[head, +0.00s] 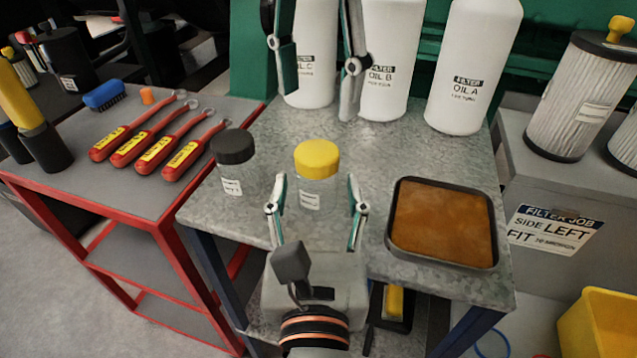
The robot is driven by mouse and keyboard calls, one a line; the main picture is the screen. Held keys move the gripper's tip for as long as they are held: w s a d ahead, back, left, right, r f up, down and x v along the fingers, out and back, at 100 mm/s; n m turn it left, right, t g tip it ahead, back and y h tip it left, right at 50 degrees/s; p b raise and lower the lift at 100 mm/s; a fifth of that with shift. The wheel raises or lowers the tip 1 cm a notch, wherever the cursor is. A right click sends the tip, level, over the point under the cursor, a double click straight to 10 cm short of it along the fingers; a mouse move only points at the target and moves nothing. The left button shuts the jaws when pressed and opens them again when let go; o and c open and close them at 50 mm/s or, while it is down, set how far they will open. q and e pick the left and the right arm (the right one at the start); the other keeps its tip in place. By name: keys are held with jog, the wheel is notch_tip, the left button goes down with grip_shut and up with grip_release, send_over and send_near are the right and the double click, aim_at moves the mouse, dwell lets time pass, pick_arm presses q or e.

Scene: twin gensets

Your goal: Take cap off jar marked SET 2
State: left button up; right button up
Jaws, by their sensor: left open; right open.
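Two clear jars stand upright on the grey metal table. One jar (231,182) has a black cap (233,145). The other jar (316,190) has a yellow cap (317,158). Both caps are on. Each jar has a small white label, too small to read, so I cannot tell which is SET 2. My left gripper (316,207) is open and empty, its fingers appearing either side of the yellow-capped jar's lower part, below the cap in the picture. I cannot tell whether they touch the jar. My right gripper (315,65) is open at the top, in front of the white bottles.
White oil bottles, including OIL B (385,95) and OIL A (465,75), line the table's back. A brown-filled tray (441,262) sits at right. A red-framed cart (75,192) holds red-handled wrenches (155,150). The table's surface (365,160) is clear behind the jars.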

aim_at(317, 191)
pick_arm(q)
jog(key=shift+w, duration=1.65)
grip_shut()
pick_arm(e)
jog(key=m, duration=0.8)
jog(key=shift+m, duration=0.3)
jog(key=shift+f, duration=4)
jog(key=c, duration=1.2)
